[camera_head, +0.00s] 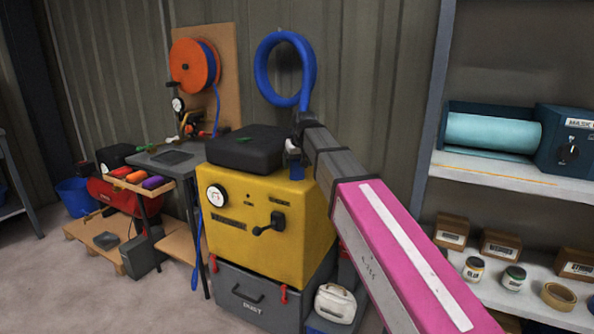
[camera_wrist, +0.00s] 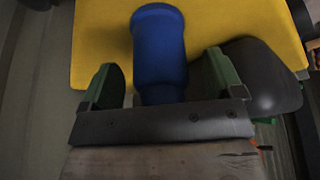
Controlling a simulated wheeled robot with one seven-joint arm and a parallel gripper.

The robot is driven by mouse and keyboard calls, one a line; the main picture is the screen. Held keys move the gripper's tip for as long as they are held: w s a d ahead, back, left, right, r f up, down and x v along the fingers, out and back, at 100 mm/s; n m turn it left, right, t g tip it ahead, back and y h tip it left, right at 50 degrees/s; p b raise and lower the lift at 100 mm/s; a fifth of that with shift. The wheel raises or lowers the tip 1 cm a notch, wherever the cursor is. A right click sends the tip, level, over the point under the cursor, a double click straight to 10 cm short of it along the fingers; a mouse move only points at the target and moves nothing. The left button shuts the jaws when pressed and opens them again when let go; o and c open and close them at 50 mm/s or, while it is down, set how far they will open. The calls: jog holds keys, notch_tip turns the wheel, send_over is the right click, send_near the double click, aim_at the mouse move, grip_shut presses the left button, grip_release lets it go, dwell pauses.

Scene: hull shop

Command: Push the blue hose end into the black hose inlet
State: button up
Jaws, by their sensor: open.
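The blue hose end (camera_wrist: 160,50) stands between the two green-padded fingers of my gripper (camera_wrist: 165,82) in the wrist view. The fingers are apart, with a gap on each side of it. In the head view my gripper (camera_head: 293,150) is at the upper right of the yellow machine (camera_head: 238,236), and a small blue piece (camera_head: 297,172) shows below it. A black fitting with a lever (camera_head: 268,225) juts from the machine's front; I cannot tell whether it is the black hose inlet.
A black case (camera_head: 245,150) lies on the machine. A blue hose coil (camera_head: 262,68) hangs on the wall behind. A shelf (camera_head: 500,176) stands at right, and a small table (camera_head: 163,158) at left. Open floor lies at front left.

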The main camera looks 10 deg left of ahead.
jog(key=shift+x, duration=1.3)
jog(key=c, duration=1)
jog(key=shift+o, duration=0.2)
jog(key=shift+r, duration=0.15)
notch_tip(320, 180, up, 10)
jog(key=shift+f, duration=0.15)
